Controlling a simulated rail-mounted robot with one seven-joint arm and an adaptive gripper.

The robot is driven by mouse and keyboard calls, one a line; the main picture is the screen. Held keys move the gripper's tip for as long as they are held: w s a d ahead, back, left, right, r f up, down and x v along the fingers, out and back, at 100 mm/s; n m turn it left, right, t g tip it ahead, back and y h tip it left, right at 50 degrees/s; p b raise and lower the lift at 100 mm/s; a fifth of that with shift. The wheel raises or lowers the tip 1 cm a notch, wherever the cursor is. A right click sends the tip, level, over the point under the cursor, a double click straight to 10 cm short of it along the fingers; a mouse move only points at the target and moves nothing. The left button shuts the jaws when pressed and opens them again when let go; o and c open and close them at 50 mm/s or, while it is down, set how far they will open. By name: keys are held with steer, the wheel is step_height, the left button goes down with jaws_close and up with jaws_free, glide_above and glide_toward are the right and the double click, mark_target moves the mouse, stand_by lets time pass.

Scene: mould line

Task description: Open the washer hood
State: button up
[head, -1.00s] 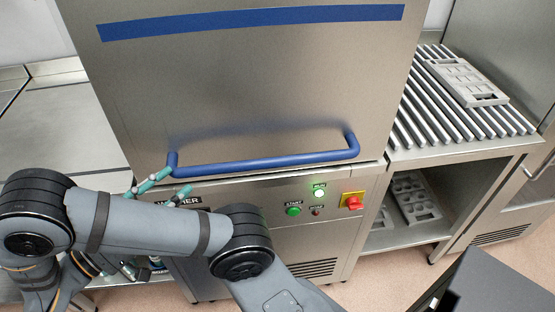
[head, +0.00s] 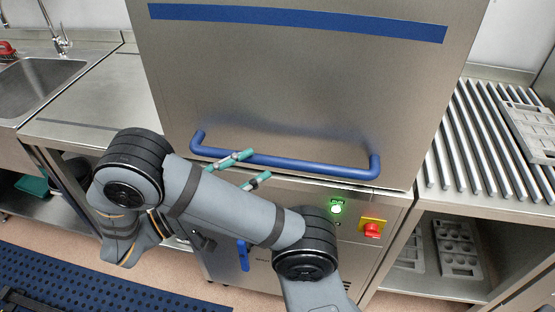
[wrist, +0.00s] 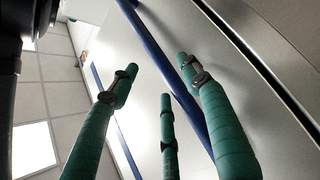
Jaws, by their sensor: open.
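The washer hood (head: 310,85) is a closed steel box front with a blue stripe near its top. Its blue bar handle (head: 310,163) runs across the lower edge, on posts at both ends. My gripper (head: 246,168) has teal fingers and is open at the left half of the handle, one fingertip over the bar and one just below it. In the wrist view, the three fingers (wrist: 158,72) are spread and the blue handle (wrist: 150,45) passes beyond them, near the right finger. I cannot tell whether any finger touches it. My forearm hides part of the panel below.
A control panel with a lit green button (head: 336,209) and a red switch (head: 372,230) sits under the hood. A slatted roller table (head: 470,150) with a grey mould (head: 530,130) stands right. A steel counter (head: 90,110) with a sink (head: 35,85) is left.

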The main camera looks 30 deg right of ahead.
mark_target(268, 163)
steer(key=d, duration=0.4)
steer(key=d+r, duration=0.1)
steer(key=d, duration=0.1)
steer(key=shift+c, duration=1.2)
jaws_close()
